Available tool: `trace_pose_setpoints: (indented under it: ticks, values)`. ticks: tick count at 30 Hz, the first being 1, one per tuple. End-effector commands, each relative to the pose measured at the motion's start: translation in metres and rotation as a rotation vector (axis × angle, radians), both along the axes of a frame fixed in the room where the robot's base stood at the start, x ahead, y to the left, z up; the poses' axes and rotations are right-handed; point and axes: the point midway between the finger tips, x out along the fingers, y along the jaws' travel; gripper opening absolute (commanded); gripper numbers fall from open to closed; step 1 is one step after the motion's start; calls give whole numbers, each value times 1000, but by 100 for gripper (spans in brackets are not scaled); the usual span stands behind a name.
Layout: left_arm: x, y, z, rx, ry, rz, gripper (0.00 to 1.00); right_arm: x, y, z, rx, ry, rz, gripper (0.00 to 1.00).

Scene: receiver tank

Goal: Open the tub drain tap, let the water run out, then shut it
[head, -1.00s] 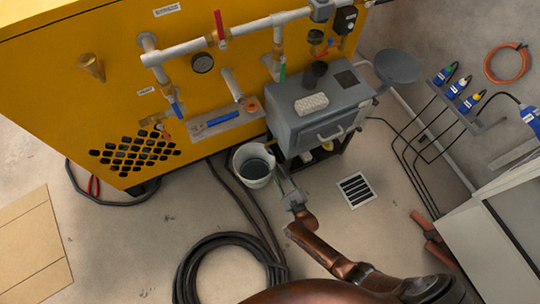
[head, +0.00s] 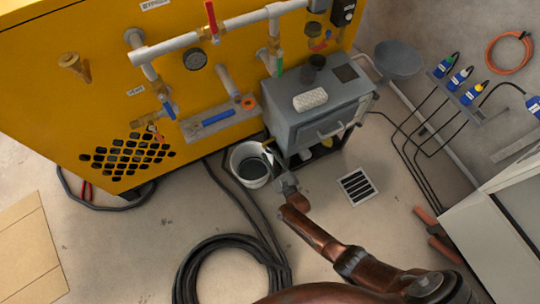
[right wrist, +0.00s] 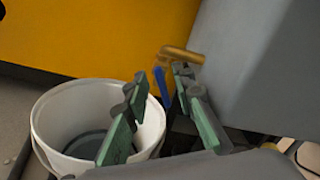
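The brass drain tap (right wrist: 182,54) with a blue lever (right wrist: 161,86) comes out of the side of the grey tub (head: 318,108). In the right wrist view the lever hangs down from the tap. My right gripper (right wrist: 160,98) is open, its green-padded fingers apart, with the lever showing between and beyond the fingertips. I cannot tell whether it touches them. In the head view the right gripper (head: 274,160) is beside the bucket, below the tub's left corner. The white bucket (right wrist: 45,125) holds dark liquid; it also shows in the head view (head: 234,160). No running water shows. My left gripper is out of view.
A yellow machine (head: 60,110) with pipes and other coloured valve handles stands behind. A black hose coil (head: 195,262) lies on the floor in front. A floor drain grate (head: 357,186) is right of my right arm.

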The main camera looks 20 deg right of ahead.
Motion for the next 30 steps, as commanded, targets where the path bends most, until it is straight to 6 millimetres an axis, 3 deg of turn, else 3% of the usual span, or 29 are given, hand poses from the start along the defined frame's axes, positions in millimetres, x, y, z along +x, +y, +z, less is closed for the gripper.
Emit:
trace_pose_setpoints:
  ticks: [9, 23, 30]
  values:
    - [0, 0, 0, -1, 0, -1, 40, 0, 0, 0, 0, 0, 0, 1]
    - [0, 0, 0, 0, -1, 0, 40, -1, 0, -1, -14, 0, -1, 0]
    - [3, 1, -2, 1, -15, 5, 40, -1, 0, -2, -105, -2, -1, 0]
